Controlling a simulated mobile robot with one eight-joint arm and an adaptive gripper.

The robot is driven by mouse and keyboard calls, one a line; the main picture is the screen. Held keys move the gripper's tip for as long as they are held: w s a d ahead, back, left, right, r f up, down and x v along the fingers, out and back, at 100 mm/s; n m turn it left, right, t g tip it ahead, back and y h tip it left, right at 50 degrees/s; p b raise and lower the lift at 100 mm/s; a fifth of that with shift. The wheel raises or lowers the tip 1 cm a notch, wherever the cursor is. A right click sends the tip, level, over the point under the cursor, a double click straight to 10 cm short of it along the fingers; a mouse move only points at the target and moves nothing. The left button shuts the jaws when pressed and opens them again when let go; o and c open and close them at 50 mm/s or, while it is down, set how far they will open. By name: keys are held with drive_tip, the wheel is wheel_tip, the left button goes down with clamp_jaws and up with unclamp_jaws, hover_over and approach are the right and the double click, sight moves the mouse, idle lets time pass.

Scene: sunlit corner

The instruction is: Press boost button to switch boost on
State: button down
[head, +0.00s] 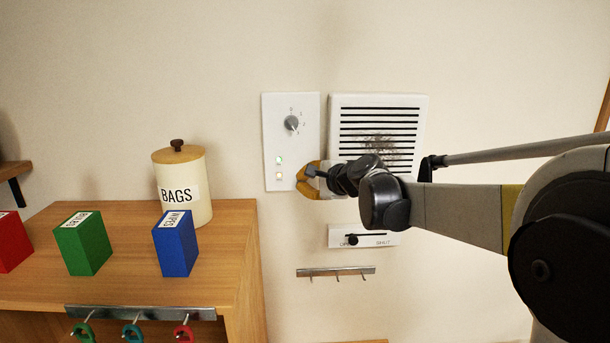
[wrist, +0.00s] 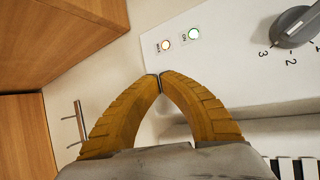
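A white control panel (head: 270,115) on the wall carries a grey knob (head: 291,123) with numbers around it. Contact with the panel cannot be told.
A slotted vent (head: 420,105) is right of the panel, with a slider plate (head: 375,239) and a hook rail (head: 335,271) below. A wooden cabinet (head: 125,212) at left bears a BAGS canister (head: 184,205) and coloured boxes.

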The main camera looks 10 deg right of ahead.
drive_tip(key=shift+s, duration=0.1)
drive_tip(key=shift+s+a, duration=0.2)
drive_tip(key=shift+s, duration=0.75)
drive_tip(key=shift+s+a, duration=0.2)
drive_tip(key=shift+s, duration=0.8)
drive_tip(key=shift+s+a, duration=0.2)
drive_tip(key=shift+s, duration=0.75)
